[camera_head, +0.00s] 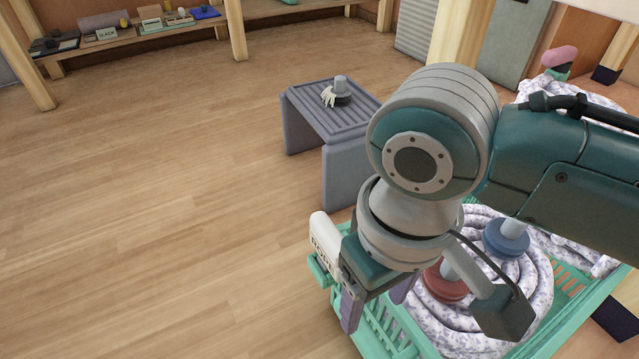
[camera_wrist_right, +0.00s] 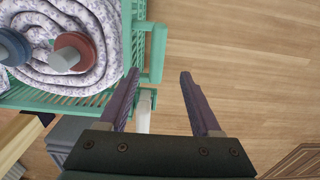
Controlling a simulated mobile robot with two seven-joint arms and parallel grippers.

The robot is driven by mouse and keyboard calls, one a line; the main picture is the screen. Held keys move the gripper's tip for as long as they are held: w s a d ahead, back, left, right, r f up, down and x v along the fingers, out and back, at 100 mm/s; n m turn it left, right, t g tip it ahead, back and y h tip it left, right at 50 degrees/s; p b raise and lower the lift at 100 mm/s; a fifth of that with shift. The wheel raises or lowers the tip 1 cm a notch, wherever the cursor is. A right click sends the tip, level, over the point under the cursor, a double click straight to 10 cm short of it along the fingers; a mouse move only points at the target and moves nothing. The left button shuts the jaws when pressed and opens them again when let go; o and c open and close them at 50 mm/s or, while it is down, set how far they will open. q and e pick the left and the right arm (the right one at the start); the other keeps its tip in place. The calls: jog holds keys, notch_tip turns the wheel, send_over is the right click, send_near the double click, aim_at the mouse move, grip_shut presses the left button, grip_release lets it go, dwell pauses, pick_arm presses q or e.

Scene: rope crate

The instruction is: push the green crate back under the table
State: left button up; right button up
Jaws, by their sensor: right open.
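The green crate (camera_head: 375,330) is at the lower right of the head view, partly hidden behind my right arm. It holds a thick white-and-purple coiled rope (camera_head: 535,290). In the right wrist view, the crate (camera_wrist_right: 95,100) fills the upper left, with an end handle (camera_wrist_right: 157,50) sticking out. My right gripper (camera_head: 375,305) is open at the crate's near left end. In the wrist view its fingers (camera_wrist_right: 159,75) are spread, one close to the crate end and one over the floor. Contact cannot be told. My left gripper is out of view.
A grey slatted stool (camera_head: 300,98) with a small weight and a glove stands behind the crate. A white label (camera_head: 322,232) reading rope shows by my gripper. A red weight (camera_head: 440,287) and a blue one (camera_head: 505,243) rest on the rope. Wooden floor at left is clear.

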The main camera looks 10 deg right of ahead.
aim_at(369, 338)
jog(key=shift+w+f, duration=0.35)
jog(key=shift+f, duration=0.3)
jog(key=f+b, duration=0.2)
jog(key=s+f+b, duration=0.1)
jog(key=shift+s+d+f, duration=0.1)
jog(key=shift+d+f, duration=0.1)
jog(key=shift+d, duration=0.1)
jog(key=f+b, duration=0.1)
jog(key=f, duration=0.1)
jog(key=f+b, duration=0.3)
jog(key=b, duration=0.1)
jog(key=shift+w+f, duration=0.25)
jog(key=shift+f, duration=0.15)
jog(key=shift+s+f+b, duration=0.1)
jog(key=shift+f+b, duration=0.2)
jog(key=shift+b, duration=0.1)
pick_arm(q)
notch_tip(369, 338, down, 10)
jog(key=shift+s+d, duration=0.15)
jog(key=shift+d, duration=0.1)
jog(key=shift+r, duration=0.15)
pick_arm(e)
jog(key=shift+r, duration=0.1)
jog(key=shift+c, duration=0.2)
jog(key=c, duration=0.9)
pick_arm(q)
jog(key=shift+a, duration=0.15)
pick_arm(e)
grip_shut()
